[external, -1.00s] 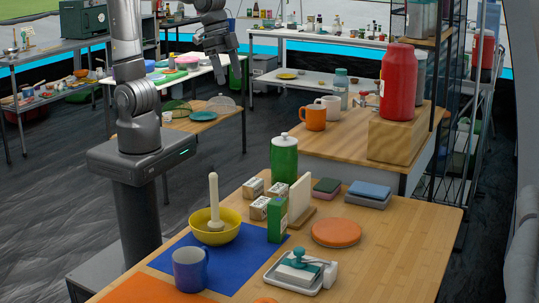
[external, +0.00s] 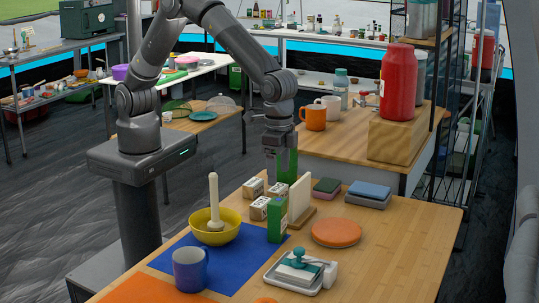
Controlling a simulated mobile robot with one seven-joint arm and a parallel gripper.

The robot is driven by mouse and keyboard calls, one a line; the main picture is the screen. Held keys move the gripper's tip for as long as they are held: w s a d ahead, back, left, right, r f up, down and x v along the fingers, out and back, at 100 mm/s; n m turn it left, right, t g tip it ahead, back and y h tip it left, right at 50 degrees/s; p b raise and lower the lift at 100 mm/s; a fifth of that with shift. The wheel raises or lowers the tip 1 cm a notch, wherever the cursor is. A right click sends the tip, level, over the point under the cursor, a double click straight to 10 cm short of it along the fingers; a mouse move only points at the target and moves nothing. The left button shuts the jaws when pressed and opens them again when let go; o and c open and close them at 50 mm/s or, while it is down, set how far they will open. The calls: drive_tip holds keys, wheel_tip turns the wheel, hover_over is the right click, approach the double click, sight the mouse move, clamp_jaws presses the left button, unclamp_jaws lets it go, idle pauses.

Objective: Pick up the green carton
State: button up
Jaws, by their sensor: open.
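The green carton (external: 277,219) stands upright on the wooden table, at the right edge of the blue mat (external: 226,268). My gripper (external: 281,170) is open and points down. In the picture it is above the carton and apart from it. It overlaps the green bottle (external: 293,178) behind and hides much of it, including its white lid. I cannot tell how far the gripper is from the bottle in depth.
Small white boxes (external: 253,188) stand close left of and behind the carton. A cream board (external: 300,196) stands upright close to its right. A yellow bowl (external: 226,234) with a pestle and a blue mug (external: 190,269) are to the left. An orange disc (external: 336,232) lies to the right.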

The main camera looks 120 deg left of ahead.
sight(278, 201)
drive_tip(key=shift+w+d+f, duration=0.15)
drive_tip(key=shift+f, duration=0.35)
wheel_tip(278, 201, down, 5)
drive_tip(key=shift+f, duration=0.15)
drive_tip(key=shift+s+f, duration=0.15)
drive_tip(key=shift+f, duration=1.2)
drive_tip(key=shift+s+f, duration=0.1)
drive_tip(key=shift+f, duration=1.2)
drive_tip(key=shift+c, duration=0.4)
drive_tip(key=c, duration=1.1)
drive_tip(key=shift+r, duration=0.2)
